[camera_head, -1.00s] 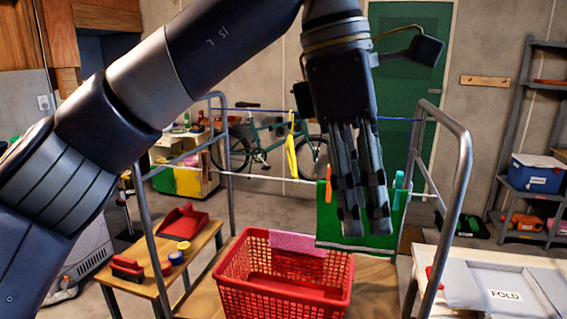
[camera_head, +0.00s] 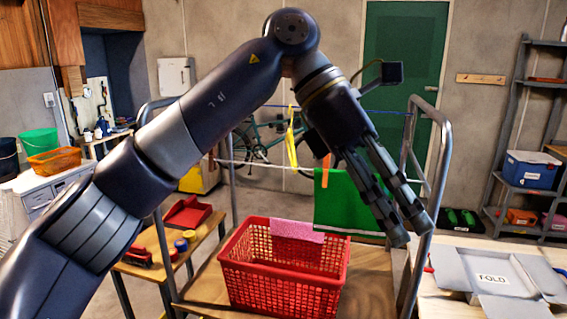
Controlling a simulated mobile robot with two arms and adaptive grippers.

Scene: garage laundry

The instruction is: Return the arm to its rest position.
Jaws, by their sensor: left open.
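My left arm comes in from the left and arches across the middle of the head view. My left gripper (camera_head: 400,222) points down and to the right, in front of the green cloth (camera_head: 345,200) hanging on the rack line. Its two fingers are close together with a gap between them, and nothing shows in them. An orange clip (camera_head: 326,170) holds the cloth, and a yellow item (camera_head: 291,143) hangs on the line to its left. My right gripper is not in view.
A red basket (camera_head: 285,287) with a pink cloth (camera_head: 297,231) over its rim stands on a wooden surface inside the metal rack (camera_head: 433,200). A folding board (camera_head: 492,277) marked FOLD lies at right. A bench (camera_head: 150,245) with a red dustpan (camera_head: 187,213) stands at left.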

